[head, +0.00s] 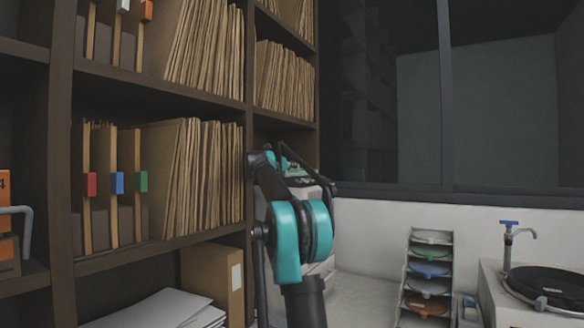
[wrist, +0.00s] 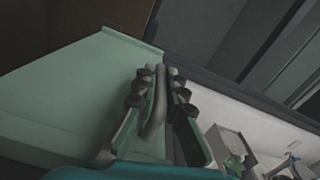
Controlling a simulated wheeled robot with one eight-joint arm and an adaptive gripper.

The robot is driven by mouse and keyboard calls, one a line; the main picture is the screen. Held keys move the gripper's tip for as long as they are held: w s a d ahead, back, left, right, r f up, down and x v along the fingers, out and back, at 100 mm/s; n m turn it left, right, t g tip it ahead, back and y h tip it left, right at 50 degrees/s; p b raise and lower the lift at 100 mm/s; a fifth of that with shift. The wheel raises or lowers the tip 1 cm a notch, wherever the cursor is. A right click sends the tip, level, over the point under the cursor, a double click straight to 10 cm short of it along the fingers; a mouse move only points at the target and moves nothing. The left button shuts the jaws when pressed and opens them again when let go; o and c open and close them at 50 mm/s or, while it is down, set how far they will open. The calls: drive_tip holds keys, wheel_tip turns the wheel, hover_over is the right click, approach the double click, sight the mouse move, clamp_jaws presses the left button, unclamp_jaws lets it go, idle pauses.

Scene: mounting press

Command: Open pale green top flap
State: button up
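The pale green flap (wrist: 75,95) fills the left of the wrist view as a broad flat panel with a raised edge along its top. My gripper (wrist: 160,80) is at the panel's right side, its dark knobbed fingers on either side of a rounded grey bar (wrist: 155,115). I cannot tell whether the fingers press on the bar or only stand around it. In the head view, my gripper (head: 290,165) is at the top of a pale machine (head: 325,205) beside the shelf. My teal arm hides most of the machine, and the flap is not clear there.
A tall dark shelf (head: 150,88) with folders stands close on the left. A rack of coloured discs (head: 428,270) and a turntable-like machine (head: 545,285) with a blue-topped lever stand at right. The pale counter (head: 365,290) between my arm and the rack is clear.

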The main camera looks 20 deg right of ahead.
clamp_jaws()
drive_tip(key=shift+w+a+r, duration=0.15)
drive_tip(key=shift+r, duration=0.35)
drive_tip(key=shift+w+a+r, duration=0.1)
drive_tip(key=shift+w+r, duration=0.05)
drive_tip(key=shift+r, duration=0.3)
drive_tip(key=o, duration=0.7)
unclamp_jaws()
drive_tip(key=shift+c, duration=0.2)
drive_tip(key=shift+f, duration=0.15)
